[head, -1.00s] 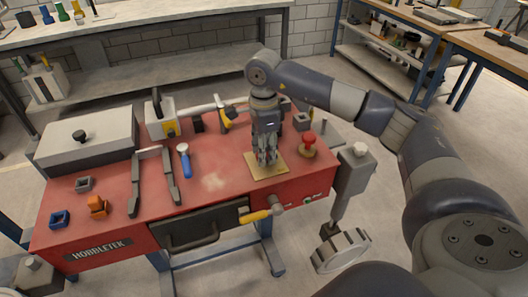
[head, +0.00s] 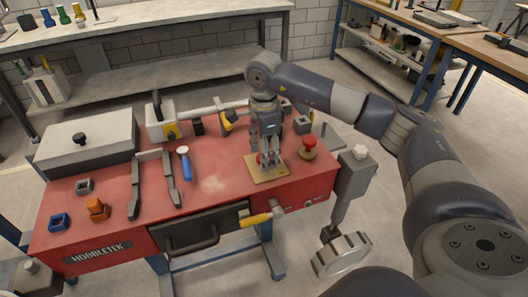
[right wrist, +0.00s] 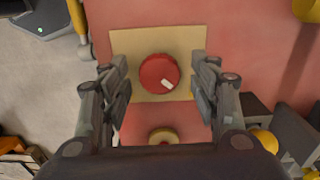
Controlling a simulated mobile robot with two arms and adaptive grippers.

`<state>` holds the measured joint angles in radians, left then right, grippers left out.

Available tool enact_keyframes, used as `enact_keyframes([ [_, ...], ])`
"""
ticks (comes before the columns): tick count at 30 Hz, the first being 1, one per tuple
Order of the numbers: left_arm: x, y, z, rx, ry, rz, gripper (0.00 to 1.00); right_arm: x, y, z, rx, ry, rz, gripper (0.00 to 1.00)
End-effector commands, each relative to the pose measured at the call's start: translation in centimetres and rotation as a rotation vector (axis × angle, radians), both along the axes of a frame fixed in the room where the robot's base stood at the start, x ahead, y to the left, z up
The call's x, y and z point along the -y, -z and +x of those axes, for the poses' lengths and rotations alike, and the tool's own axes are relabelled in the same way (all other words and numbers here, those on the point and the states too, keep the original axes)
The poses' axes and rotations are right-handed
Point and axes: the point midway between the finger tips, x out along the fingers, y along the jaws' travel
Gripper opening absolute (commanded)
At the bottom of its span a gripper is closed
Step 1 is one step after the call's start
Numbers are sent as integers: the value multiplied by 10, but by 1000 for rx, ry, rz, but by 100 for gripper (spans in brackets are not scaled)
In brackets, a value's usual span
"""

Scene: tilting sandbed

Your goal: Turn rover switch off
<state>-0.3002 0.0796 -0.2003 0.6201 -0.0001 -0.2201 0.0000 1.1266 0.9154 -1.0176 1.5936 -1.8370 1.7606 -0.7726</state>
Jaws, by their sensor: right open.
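The rover switch is a round red knob (right wrist: 158,73) with a white pointer mark on a tan square plate (right wrist: 126,47). The mark points toward the lower right in the right wrist view. In the head view the plate (head: 266,177) lies at the bench's right front, and a little of the red knob shows between my fingers. My right gripper (head: 269,160) points down over it. In the right wrist view my right gripper (right wrist: 160,88) is open, with one finger on each side of the knob and visible gaps. My left gripper is not in view.
A red mushroom button (head: 309,142) stands close to the right of the plate. The red bench (head: 215,183) carries a grey lidded box (head: 85,148), a blue-handled tool (head: 184,163) and small blocks. A yellow-handled lever (head: 256,218) is at the front edge.

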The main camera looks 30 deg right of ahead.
Motion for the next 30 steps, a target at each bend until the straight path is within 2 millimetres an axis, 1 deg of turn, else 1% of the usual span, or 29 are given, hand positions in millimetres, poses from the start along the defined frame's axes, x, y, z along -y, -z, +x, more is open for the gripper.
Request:
enact_keyframes([
  [4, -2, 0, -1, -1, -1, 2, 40, 0, -2, 0, -1, 0, 0, 56],
  [7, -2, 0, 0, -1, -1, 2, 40, 0, -11, 1, 2, 0, 0, 56],
  [11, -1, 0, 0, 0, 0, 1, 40, 0, -34, 1, 4, 0, 1, 56],
  [18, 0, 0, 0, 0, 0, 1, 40, 0, -85, 1, 4, 0, 0, 56],
  [21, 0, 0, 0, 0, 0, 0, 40, -1, -101, 0, 1, 0, 1, 56],
  [25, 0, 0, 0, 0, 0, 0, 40, 0, -115, 0, 0, 0, 0, 56],
  [30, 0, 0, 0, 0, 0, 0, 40, 0, -120, 0, 0, 0, 0, 56],
])
